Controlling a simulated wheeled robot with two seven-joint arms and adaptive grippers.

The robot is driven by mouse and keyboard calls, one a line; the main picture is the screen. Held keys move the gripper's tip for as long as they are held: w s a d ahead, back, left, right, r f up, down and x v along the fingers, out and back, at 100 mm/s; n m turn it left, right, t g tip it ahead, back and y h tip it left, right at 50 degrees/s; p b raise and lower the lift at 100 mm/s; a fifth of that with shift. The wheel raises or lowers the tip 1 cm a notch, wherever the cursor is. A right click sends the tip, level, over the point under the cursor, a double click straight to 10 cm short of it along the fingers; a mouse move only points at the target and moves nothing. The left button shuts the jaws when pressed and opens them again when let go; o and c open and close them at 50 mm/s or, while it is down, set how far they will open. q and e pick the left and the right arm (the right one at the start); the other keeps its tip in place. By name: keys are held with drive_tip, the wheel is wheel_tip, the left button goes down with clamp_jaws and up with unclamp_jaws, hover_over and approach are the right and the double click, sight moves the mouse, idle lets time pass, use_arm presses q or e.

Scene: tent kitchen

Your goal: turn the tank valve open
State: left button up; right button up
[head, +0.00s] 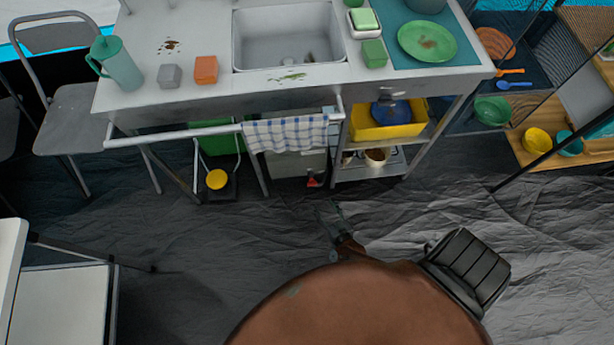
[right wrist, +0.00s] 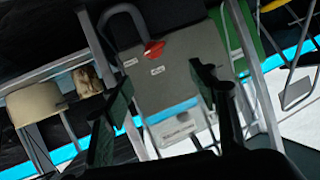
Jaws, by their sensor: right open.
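The tank is a pale grey box (head: 298,165) under the counter, partly hidden by the hanging towel. Its red valve (head: 316,179) is small and low down in the head view. In the right wrist view, the grey tank face (right wrist: 170,85) carries the red valve handle (right wrist: 154,48), with small white labels below it and a dark curved hose beside it. My right gripper (head: 335,215) is in front of and below the tank in the head view. In the right wrist view its fingers (right wrist: 163,105) are apart with nothing between them, and the valve lies beyond them. My left gripper is not in view.
A checked towel (head: 286,133) hangs on the rail (head: 180,133) above the tank. A shelf with a yellow bin (head: 388,122) stands to the right. A black stand with a yellow disc (head: 216,179) is to the left. The wrinkled dark floor in front is mostly clear.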

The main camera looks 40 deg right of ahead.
sight(312, 184)
use_arm(q)
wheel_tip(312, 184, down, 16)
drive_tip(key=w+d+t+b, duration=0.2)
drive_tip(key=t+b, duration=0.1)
drive_tip(key=b, duration=0.7)
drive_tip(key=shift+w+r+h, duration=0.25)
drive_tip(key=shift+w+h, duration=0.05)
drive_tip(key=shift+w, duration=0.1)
use_arm(e)
drive_tip(key=shift+w+d+f+g+h, duration=0.5)
drive_tip(key=shift+w+f+h, duration=0.35)
drive_tip(key=shift+w, duration=1.25)
drive_tip(key=shift+w+d+f+g+h, duration=0.3)
drive_tip(key=shift+w+d+f+h, duration=0.5)
drive_tip(key=shift+w, duration=1.3)
drive_tip(key=shift+w+d+f+g+h, duration=0.4)
drive_tip(key=shift+w+f+h, duration=0.45)
drive_tip(key=shift+w, duration=1.25)
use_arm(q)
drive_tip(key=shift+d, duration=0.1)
use_arm(e)
drive_tip(key=shift+f, duration=0.15)
drive_tip(key=shift+a, duration=0.1)
drive_tip(key=c, duration=1.2)
